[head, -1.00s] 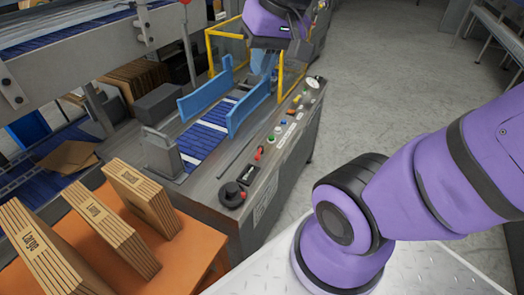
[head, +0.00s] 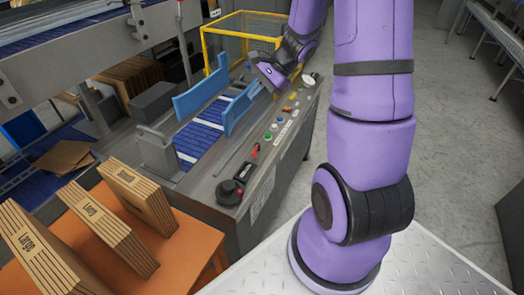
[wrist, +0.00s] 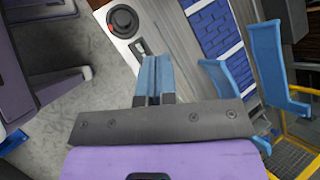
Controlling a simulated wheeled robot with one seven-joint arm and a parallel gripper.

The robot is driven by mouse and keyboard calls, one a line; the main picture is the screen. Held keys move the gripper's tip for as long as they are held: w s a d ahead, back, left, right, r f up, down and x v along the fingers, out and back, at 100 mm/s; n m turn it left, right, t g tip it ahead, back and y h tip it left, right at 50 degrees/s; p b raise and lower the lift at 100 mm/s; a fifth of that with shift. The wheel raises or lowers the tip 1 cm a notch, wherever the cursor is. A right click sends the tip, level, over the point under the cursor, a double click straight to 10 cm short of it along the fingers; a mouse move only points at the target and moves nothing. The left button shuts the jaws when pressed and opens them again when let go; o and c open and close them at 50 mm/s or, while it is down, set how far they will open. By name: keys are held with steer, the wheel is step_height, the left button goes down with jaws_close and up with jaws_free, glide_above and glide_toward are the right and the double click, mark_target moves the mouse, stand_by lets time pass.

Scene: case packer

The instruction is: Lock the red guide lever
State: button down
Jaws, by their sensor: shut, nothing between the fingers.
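The red lever (head: 255,149) stands on the grey control panel of the case packer in the head view, just above the black knob. I cannot tell its locked state. In the head view, my gripper (head: 251,64) hangs over the far part of the panel, beside the right blue guide plate (head: 240,107), apart from the red lever.
A black knob (head: 229,192) and several coloured buttons line the panel. A second blue guide plate (head: 200,93) stands across the blue conveyor (head: 200,140). A yellow-framed guard (head: 238,36) is at the back. Flat cartons (head: 138,197) stand on an orange table at left.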

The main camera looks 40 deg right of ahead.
steer(key=d+f+m+t, duration=0.2)
steer(key=d+f+m, duration=0.5)
steer(key=f, duration=0.4)
steer(key=m+t+h, duration=0.1)
steer(key=m+h, duration=0.1)
steer(key=m, duration=0.3)
glide_toward(256, 151)
steer(key=f, duration=0.5)
steer(key=shift+s+a, duration=0.2)
steer(key=shift+a, duration=0.1)
steer(key=w+a, duration=0.2)
steer(key=shift+w+f, duration=0.25)
steer(key=shift+f, duration=0.05)
steer(key=shift+w+a+f, duration=0.1)
steer(key=shift+w+a, duration=0.2)
steer(key=shift+w, duration=0.05)
